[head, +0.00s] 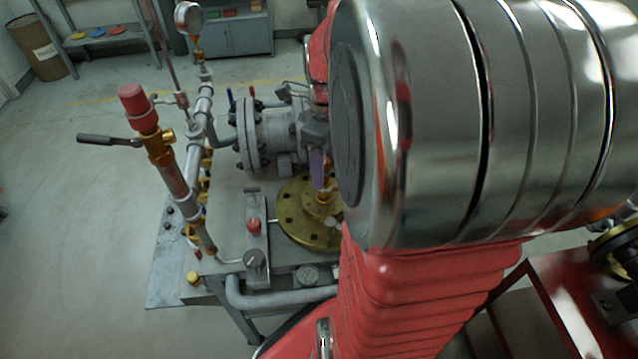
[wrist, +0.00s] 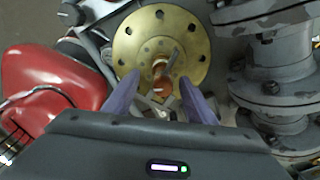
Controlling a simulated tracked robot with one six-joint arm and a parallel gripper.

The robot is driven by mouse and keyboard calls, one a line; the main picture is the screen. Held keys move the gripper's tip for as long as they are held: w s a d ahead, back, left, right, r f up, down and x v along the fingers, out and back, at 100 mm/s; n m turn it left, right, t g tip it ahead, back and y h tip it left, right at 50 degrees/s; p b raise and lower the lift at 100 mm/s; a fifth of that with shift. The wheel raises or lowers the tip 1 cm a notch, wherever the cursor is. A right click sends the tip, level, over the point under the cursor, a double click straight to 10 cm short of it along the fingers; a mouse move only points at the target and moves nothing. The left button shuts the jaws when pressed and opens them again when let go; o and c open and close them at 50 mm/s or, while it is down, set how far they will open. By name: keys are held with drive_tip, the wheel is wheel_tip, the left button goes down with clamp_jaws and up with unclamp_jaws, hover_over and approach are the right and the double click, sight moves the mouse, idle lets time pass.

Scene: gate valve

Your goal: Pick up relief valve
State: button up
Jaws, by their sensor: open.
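My gripper (wrist: 160,80) is open, its two purple fingers spread over a brass flange. One purple finger also shows in the head view, beside my arm. A small copper-and-brass fitting with a grey cross handle (wrist: 160,66) stands at the flange's centre, seen between the fingers. I cannot tell whether the fingers touch it. In the head view its lower part shows below the finger, and my arm hides the rest. A brass valve with a red cap (head: 133,103) and a side lever tops a pipe at left. I cannot tell which of the two is the relief valve.
The brass flange (head: 292,213) lies on a grey bench among pipes. A grey flanged valve body (head: 266,132) stands behind it and a pressure gauge (head: 189,17) rises at the back. The floor at left is clear.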

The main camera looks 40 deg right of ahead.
sight(326, 179)
drive_tip(key=shift+w+d+f, duration=0.1)
drive_tip(key=shift+d+f, duration=0.05)
drive_tip(key=shift+f, duration=2.35)
clamp_jaws()
